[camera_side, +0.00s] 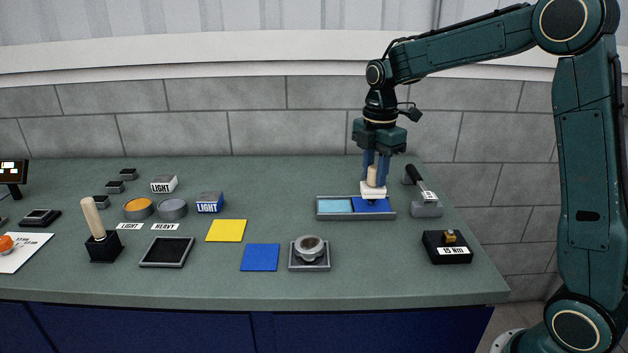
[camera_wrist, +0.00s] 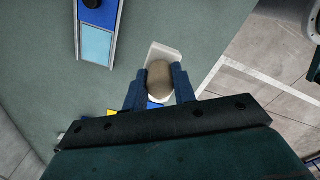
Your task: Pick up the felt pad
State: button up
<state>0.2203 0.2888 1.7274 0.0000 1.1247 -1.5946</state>
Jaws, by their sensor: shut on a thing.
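The felt pad is a white block (camera_side: 373,189) with a pale wooden handle (camera_side: 372,174). My gripper (camera_side: 376,170) is shut on the handle, its blue fingers on either side. In the wrist view the handle's rounded top (camera_wrist: 160,76) sits between the fingers, with the white pad (camera_wrist: 164,50) showing beyond it. In the side view the pad overlaps the dark blue half of a two-part tray (camera_side: 322,209). In the wrist view that tray (camera_wrist: 112,30) lies apart from the pad, to the upper left. The pad's height above the table is unclear.
A grey block with a black handle (camera_side: 426,209) stands right of the tray. A black box marked 15 Nm (camera_side: 447,249) is at the front right. A round grey part (camera_side: 309,250), blue square (camera_side: 260,257) and yellow square (camera_side: 226,230) lie left of it. Several small items fill the left side.

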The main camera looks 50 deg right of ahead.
aim_at(372, 165)
notch_tip(372, 165, up, 7)
jog(key=shift+f, duration=0.15)
dwell(0.5)
jog(key=o, duration=0.4)
jog(key=shift+c, duration=1.3)
jog(key=shift+w+d+f, duration=0.15)
jog(key=shift+w+f, duration=0.1)
jog(key=shift+w, duration=0.25)
jog(key=w+d+f, duration=0.1)
jog(key=w+f, duration=0.2)
jog(key=w, duration=0.1)
jog(key=w+d+f, duration=0.2)
jog(key=w+f, duration=0.2)
jog(key=w, duration=0.1)
jog(key=w+d+f, duration=0.1)
jog(key=w+f, duration=0.3)
jog(key=w, duration=0.1)
jog(key=shift+d+f, duration=0.2)
jog(key=shift+d, duration=0.15)
